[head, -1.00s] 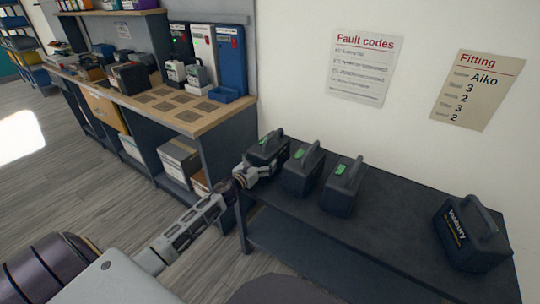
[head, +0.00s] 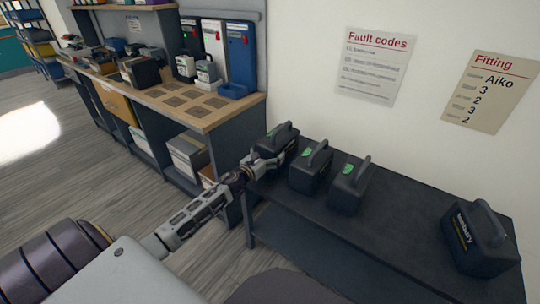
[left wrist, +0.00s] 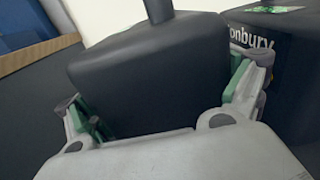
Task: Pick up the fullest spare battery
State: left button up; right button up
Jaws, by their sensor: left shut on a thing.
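Three dark box-shaped batteries with top handles and green labels stand at the left end of a dark bench (head: 400,225). They are the left battery (head: 278,138), the middle battery (head: 309,170) and the right battery (head: 348,188). My left gripper (head: 264,164) is shut on the left battery, one finger on each side. In the left wrist view this battery (left wrist: 150,70) fills the middle, between the fingers of my left gripper (left wrist: 165,105). I cannot tell whether it is clear of the bench. Charge levels are not readable. My right gripper is out of view.
A larger black battery (head: 474,238) with white lettering stands at the bench's right end, with bare bench before it. A wooden-topped workbench (head: 205,110) with chargers (head: 238,55) adjoins on the left. A fault-code sheet (head: 374,65) and a fitting sheet (head: 488,90) hang on the wall.

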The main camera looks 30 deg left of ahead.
aim_at(270, 142)
pick_arm(q)
notch_tip(270, 142, up, 6)
jog(key=shift+w+f+p, duration=0.1)
jog(key=shift+f+p, duration=0.15)
jog(key=shift+p, duration=0.75)
jog(key=shift+r+p, duration=0.5)
jog(key=shift+r, duration=0.75)
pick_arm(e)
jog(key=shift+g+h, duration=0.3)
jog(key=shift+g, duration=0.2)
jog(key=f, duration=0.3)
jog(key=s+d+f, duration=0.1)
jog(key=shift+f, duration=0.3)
pick_arm(q)
jog(key=shift+r, duration=0.1)
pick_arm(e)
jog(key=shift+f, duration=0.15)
